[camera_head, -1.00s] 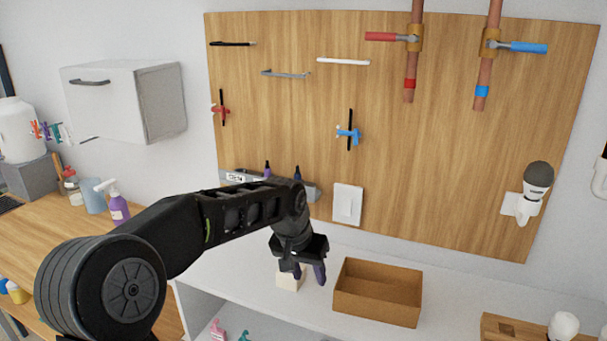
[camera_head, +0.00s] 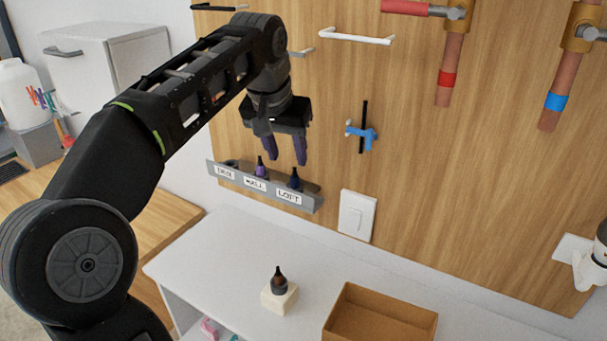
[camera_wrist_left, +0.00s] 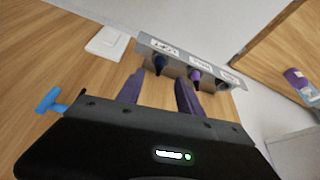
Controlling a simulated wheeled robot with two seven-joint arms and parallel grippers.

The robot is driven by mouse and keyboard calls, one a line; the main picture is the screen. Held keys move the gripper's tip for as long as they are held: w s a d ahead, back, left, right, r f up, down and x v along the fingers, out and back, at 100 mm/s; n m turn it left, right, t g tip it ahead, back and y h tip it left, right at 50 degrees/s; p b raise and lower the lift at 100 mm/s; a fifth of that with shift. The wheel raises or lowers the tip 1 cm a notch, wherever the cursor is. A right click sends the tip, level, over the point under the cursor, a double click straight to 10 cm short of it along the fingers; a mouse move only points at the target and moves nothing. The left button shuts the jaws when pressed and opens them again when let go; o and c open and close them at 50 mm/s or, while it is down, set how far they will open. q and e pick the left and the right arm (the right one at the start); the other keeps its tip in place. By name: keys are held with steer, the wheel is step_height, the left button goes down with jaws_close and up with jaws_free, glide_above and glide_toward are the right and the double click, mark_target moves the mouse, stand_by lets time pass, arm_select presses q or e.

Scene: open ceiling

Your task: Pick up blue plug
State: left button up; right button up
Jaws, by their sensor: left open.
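The blue plug (camera_head: 294,180) is dark blue and stands in the slot labelled LOFT on the grey wall rack (camera_head: 222,176). It also shows in the left wrist view (camera_wrist_left: 160,65), ahead of the fingers. A purple plug (camera_head: 261,168) stands beside it in the WALL slot. In the left wrist view the open fingers (camera_wrist_left: 158,88) are apart from both plugs.
A black-topped plug (camera_head: 279,279) stands on a cream block (camera_head: 279,298) on the white counter (camera_head: 215,248). A brown open box (camera_head: 382,314) is to its right. A white switch (camera_head: 356,216) and a blue-handled tool (camera_head: 362,132) are on the pegboard right of the rack.

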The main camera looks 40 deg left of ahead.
mark_target(294, 176)
arm_select(q)
steer(key=shift+s, duration=0.1)
steer(key=shift+x, duration=1.3)
steer(key=shift+p+x, duration=0.8)
steer(key=shift+x, duration=1.85)
steer(key=shift+d, duration=0.1)
jaws_close()
